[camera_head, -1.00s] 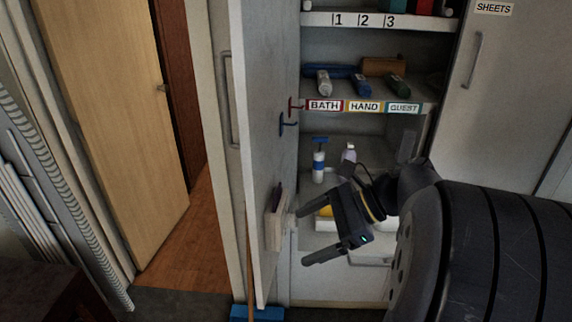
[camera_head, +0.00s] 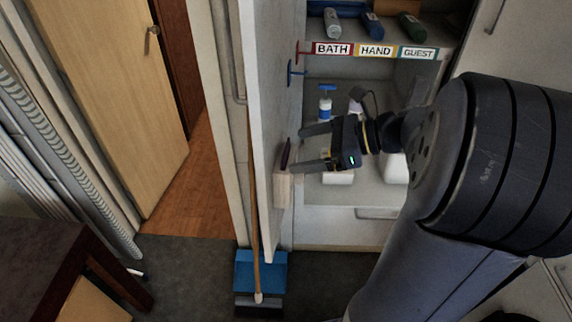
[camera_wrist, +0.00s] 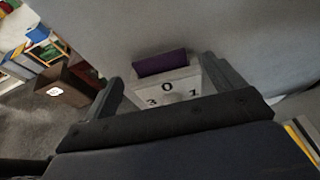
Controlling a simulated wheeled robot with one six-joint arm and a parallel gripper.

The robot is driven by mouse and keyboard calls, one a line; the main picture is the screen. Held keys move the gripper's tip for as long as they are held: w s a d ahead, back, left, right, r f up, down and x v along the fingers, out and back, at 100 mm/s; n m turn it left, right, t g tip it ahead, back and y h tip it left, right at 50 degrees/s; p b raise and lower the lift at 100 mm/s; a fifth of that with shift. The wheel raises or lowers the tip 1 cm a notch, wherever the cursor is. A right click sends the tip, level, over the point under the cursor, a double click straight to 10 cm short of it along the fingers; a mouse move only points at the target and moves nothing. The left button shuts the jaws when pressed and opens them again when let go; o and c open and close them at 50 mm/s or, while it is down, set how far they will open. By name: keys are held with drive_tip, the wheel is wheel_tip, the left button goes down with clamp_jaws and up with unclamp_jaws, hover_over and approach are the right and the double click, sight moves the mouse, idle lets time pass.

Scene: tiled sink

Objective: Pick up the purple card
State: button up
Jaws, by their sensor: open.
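The purple card (camera_wrist: 161,62) stands upright in a pale holder (camera_wrist: 168,86) marked with numbers, against the grey door in the wrist view. In the head view the card (camera_head: 286,154) is a thin dark edge above the holder (camera_head: 284,190) on the inner face of the open door. My gripper (camera_head: 299,149) is open and empty, its fingers pointing left toward the card. In the wrist view the fingers (camera_wrist: 162,72) appear on either side of the card and holder. Whether they touch the card cannot be told. The card's lower part is hidden in the holder.
The open door (camera_head: 270,90) stands left of the shelves, with small hooks (camera_head: 290,72) above the holder. A spray bottle (camera_head: 325,104) stands on the shelf behind my gripper. A broom handle and blue dustpan (camera_head: 262,270) are below the door. A dark table (camera_head: 40,270) is at lower left.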

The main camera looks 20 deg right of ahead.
drive_tip(key=shift+x, duration=1.3)
drive_tip(key=shift+c, duration=0.3)
drive_tip(key=shift+d, duration=0.1)
drive_tip(key=c, duration=1.2)
